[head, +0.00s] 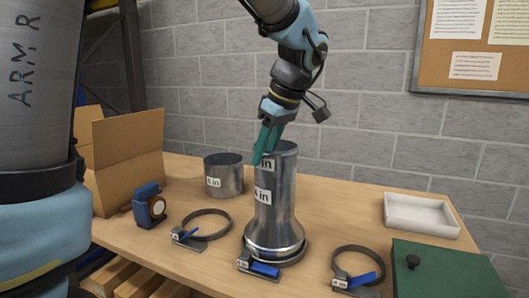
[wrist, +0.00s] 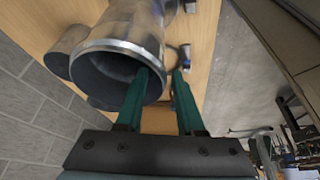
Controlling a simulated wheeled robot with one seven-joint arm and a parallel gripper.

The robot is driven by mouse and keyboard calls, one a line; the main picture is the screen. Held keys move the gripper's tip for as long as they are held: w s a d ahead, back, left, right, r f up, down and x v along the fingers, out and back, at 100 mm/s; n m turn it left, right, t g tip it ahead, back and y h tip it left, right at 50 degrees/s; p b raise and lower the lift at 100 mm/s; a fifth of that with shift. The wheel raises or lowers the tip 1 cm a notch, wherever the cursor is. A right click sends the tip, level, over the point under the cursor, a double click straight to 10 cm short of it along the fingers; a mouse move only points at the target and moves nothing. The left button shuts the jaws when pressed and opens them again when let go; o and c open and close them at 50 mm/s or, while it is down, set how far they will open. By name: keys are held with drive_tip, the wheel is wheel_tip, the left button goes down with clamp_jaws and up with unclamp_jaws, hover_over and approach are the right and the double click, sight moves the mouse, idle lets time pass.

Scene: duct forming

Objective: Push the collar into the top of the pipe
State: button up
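The collar (head: 287,161) is a short grey metal ring with a white label. It stands upright at the top of the metal pipe (head: 287,205); how deep it sits cannot be told. The pipe rises from a wider flared base piece (head: 275,233). My gripper (head: 264,154) reaches down at a tilt to the collar's left side. In the wrist view, my gripper (wrist: 161,72) straddles the collar's wall (wrist: 115,46), one teal finger inside the opening and one outside. A gap shows between the fingers, so they look open around the wall. The joint below is partly hidden.
A wider short duct (head: 223,179) stands left of the pipe. A cardboard box (head: 128,147), a blue tape measure (head: 149,205), and clamp rings (head: 207,224) (head: 357,268) lie around. A white tray (head: 421,214) and green case (head: 440,272) are at right. The wall is close behind.

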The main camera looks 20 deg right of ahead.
drive_tip(key=b+v, duration=0.1)
drive_tip(key=v, duration=1)
drive_tip(key=shift+f, duration=0.1)
idle(0.4)
